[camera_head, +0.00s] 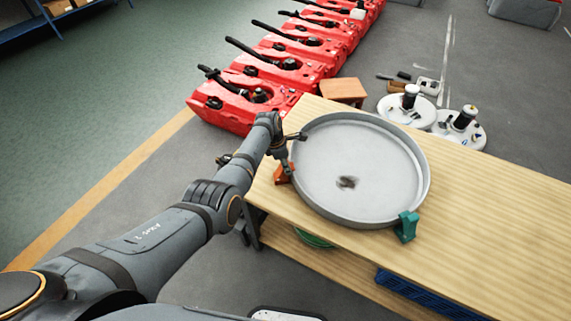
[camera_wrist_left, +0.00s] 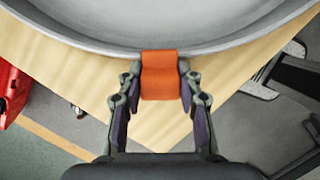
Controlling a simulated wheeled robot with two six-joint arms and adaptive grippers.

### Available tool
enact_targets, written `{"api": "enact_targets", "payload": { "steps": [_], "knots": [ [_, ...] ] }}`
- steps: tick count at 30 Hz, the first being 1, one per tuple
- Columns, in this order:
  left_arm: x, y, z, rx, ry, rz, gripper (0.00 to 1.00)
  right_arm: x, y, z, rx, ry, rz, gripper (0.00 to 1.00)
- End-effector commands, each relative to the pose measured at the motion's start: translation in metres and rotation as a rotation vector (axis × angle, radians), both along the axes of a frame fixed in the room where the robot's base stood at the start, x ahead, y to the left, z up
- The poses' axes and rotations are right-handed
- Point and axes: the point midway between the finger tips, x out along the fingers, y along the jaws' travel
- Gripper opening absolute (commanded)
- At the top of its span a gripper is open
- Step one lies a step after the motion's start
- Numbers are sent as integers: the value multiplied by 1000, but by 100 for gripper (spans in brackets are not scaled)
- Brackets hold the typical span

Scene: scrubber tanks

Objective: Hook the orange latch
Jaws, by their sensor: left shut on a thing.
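The orange latch (camera_head: 282,174) is at the left rim of a round grey tank lid (camera_head: 352,165) on the wooden table. In the left wrist view the latch (camera_wrist_left: 160,78) lies between my fingers, its top edge against the lid's rim (camera_wrist_left: 110,42). My left gripper (camera_head: 287,151) is shut on the latch; it also shows in the left wrist view (camera_wrist_left: 160,88). The head view does not show clearly whether the latch is hooked over the rim. A green latch (camera_head: 406,226) sits at the rim's lower right. My right gripper is not in view.
The wooden table (camera_head: 500,215) has free room on the right. Red tanks (camera_head: 230,100) stand in a row behind it. White round parts (camera_head: 462,128) and a small brown stool (camera_head: 342,90) are on the floor beyond. A blue crate (camera_head: 420,297) is below the table.

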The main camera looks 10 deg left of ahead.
Motion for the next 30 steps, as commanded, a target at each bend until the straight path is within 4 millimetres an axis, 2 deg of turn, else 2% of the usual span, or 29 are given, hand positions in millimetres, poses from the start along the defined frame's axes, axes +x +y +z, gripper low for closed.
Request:
{"api": "enact_targets", "payload": {
  "steps": [2, 3, 8, 17, 20, 25, 30],
  "knots": [
    [-1, 0, -1, 1, 3, -1, 0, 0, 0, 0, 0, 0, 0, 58],
    [-1, 0, -1, 1, 3, -1, 38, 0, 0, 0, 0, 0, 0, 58],
    [-1, 0, -1, 0, 2, 0, 58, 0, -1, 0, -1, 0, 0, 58],
    [0, 1, 0, 0, 1, 0, 58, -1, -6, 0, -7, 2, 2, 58],
    [0, 2, 6, -1, -1, 0, 58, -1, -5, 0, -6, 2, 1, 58],
    [-3, 8, 34, -1, -3, 1, 58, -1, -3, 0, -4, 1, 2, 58],
    [-6, 18, 77, 0, -3, 1, 58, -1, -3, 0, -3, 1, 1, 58]
  ]
}}
